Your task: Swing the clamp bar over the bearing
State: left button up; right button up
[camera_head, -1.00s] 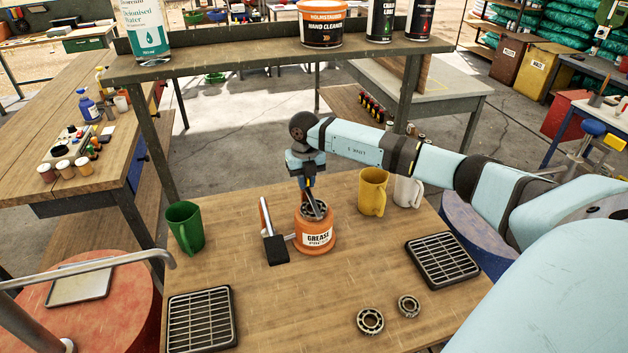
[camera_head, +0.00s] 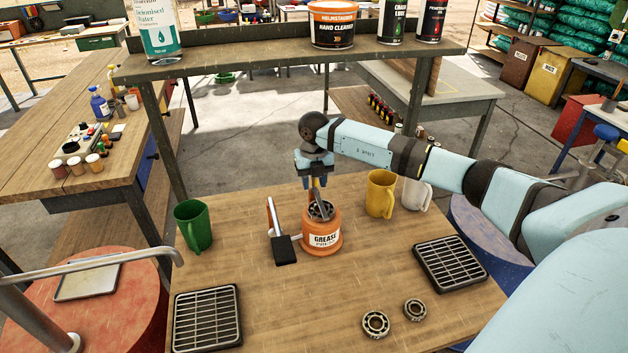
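An orange grease packer (camera_head: 322,240) stands on the wooden table, with a metal bearing (camera_head: 321,210) at its open top. Beside it on the left is the clamp bar (camera_head: 271,217), a narrow upright piece with orange and pale faces. A black block (camera_head: 283,250) sits at its foot, and the bar is not over the bearing. My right gripper (camera_head: 317,200) points down just above the bearing, its fingers close to it. Whether they touch it, and how far apart they are, is too small to tell. My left gripper is out of view.
A green mug (camera_head: 193,226) stands left; a yellow mug (camera_head: 381,194) and a white mug (camera_head: 417,195) stand right. Two black grates (camera_head: 451,263) (camera_head: 207,319) and two loose bearings (camera_head: 375,324) (camera_head: 415,309) lie in front. A shelf (camera_head: 290,63) crosses behind. The middle front is clear.

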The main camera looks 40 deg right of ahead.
notch_tip(320, 180, up, 8)
jog(key=shift+f+b, duration=0.25)
jog(key=shift+b, duration=0.2)
jog(key=shift+f, duration=0.1)
dwell(0.3)
